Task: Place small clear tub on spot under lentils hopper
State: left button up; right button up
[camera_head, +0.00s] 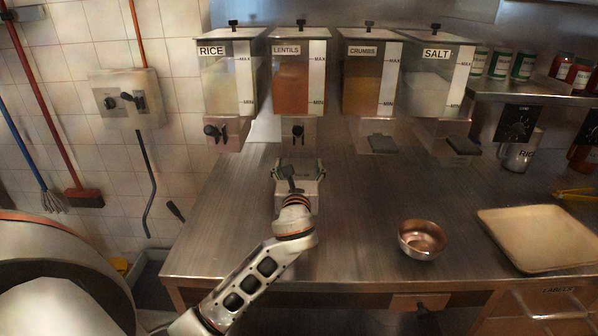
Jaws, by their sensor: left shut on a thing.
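The lentils hopper (291,80) hangs second from the left, labelled LENTILS, with orange-red contents and a dark tap handle on its outlet (298,132). My left gripper (298,168) reaches in from the lower left, just in front of and below this outlet. It is shut on the small clear tub (312,188), which shows as a pale see-through box around the gripper. The gripper and wrist hide part of the tub. I cannot tell whether the tub touches the counter. My right gripper is out of view.
Rice (228,80), crumbs (368,85) and salt (432,85) hoppers flank the lentils one. A metal bowl (422,240) and a pale tray (540,236) sit on the steel counter (360,215) to the right. The counter between the arm and bowl is clear.

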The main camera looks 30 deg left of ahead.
aim_at(299, 161)
pick_arm(q)
jog(key=x, duration=0.3)
jog(key=shift+w+a, duration=0.15)
jog(key=shift+w, duration=0.15)
jog(key=shift+f+b, duration=0.4)
jog(key=shift+f, duration=1.35)
jog(key=shift+f, duration=0.1)
jog(key=shift+f, duration=0.1)
jog(key=o, duration=1.6)
jog(key=v, duration=1.2)
jog(key=shift+s, duration=0.1)
